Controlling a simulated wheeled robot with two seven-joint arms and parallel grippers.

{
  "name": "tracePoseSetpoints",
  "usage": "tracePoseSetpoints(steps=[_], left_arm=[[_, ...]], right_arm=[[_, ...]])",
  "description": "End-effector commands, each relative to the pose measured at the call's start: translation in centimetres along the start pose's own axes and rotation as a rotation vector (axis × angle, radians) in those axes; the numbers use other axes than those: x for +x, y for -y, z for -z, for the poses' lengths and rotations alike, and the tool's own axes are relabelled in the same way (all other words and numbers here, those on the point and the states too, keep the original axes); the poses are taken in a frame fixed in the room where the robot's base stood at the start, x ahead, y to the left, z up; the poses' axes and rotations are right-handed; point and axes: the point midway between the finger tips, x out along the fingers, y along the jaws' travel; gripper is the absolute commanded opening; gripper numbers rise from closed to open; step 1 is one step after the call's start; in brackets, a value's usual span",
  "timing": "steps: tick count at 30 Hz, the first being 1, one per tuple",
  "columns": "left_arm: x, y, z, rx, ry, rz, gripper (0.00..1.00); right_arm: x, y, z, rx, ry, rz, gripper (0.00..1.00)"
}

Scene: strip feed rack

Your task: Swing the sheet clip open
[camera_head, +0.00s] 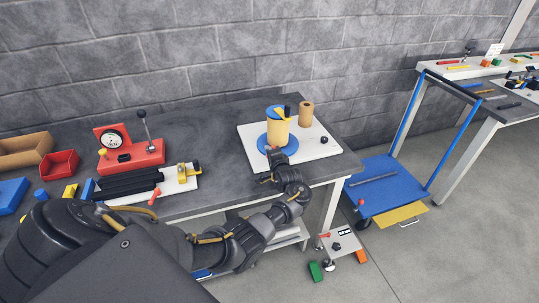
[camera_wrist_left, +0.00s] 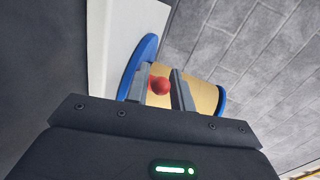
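A spool-like stand with a yellow drum (camera_head: 278,127) between blue discs stands upright on a white board (camera_head: 318,150). A small black and yellow piece (camera_head: 284,112) is at its top; I cannot tell whether this is the sheet clip. My left gripper (camera_head: 277,157) is at the near side of the stand. In the left wrist view my left gripper (camera_wrist_left: 161,88) is open, with a red ball knob (camera_wrist_left: 159,86) between its fingertips. The yellow drum (camera_wrist_left: 203,92) is behind the knob. I cannot tell whether the fingers touch it. My right gripper is out of view.
A tan roll (camera_head: 306,114) and a small black knob (camera_head: 324,140) are on the board. Left on the bench are a red gauge stand (camera_head: 130,155), black strips (camera_head: 128,185) and a yellow-black clamp (camera_head: 186,172). A blue cart (camera_head: 385,185) stands right.

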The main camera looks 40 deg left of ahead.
Motion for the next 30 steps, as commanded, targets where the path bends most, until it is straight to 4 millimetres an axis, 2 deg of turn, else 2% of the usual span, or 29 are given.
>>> tracePoseSetpoints(steps=[7,11,24,30], left_arm=[[-0.1,-0.1,0.0,0.001,0.0,-0.001,0.23],[-1.1,-0.1,0.1,0.001,-0.002,-0.001,0.23],[-9.0,-0.1,0.1,-0.001,-0.002,-0.003,0.23],[-10.6,-0.1,0.0,0.0,0.0,-0.003,0.23]], right_arm=[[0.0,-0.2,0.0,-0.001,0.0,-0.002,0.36],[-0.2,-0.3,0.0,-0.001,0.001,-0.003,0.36],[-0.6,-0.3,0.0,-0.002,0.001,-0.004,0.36],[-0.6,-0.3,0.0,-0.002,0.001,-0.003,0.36]])
